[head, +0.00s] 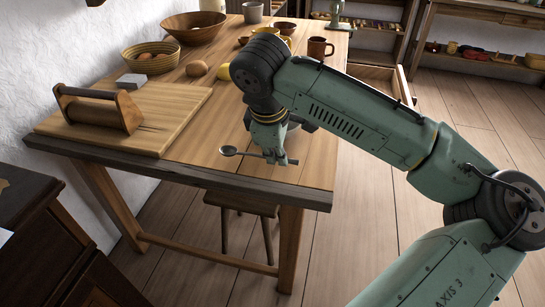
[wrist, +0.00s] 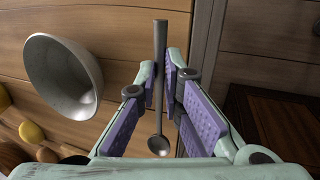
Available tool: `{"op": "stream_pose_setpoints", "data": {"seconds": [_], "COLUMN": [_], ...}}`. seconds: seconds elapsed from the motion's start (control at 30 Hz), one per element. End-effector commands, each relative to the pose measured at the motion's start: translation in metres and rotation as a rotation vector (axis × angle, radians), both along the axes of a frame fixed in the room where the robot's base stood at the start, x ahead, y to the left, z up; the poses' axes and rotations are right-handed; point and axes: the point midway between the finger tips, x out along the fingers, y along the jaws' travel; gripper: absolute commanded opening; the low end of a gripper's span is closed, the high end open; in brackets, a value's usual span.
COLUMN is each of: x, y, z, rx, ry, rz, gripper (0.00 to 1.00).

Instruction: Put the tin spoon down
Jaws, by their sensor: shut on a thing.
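My gripper (head: 277,157) points down over the near right part of the wooden table (head: 190,178). It is shut on the tin spoon (head: 229,150), a grey metal spoon held level by its handle. In the head view the spoon's bowl end points left and the handle end sticks out to the right. In the wrist view the spoon's handle (wrist: 160,45) passes between the purple finger pads (wrist: 164,84), with the bowl end toward the bottom. The height of the spoon above the tabletop is hard to tell.
A grey bowl (wrist: 62,78) stands beside the gripper, mostly hidden by it in the head view. A cutting board (head: 165,98) with a wooden holder (head: 98,107) lies at left. Eggs, a lemon, a basket (head: 151,57) and mugs stand farther back. The table's front edge is close.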

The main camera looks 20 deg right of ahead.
Motion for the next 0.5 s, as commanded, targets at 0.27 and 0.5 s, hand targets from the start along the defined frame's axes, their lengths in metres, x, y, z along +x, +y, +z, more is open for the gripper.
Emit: {"op": "stream_pose_setpoints", "data": {"seconds": [0.27,0.5], "x": [0.013,0.013], "y": [0.005,0.005], "z": [-0.015,-0.037], "rx": [0.000,0.000], "ry": [0.002,0.001], "rz": [-0.003,-0.001], "gripper": [0.00,0.00]}}
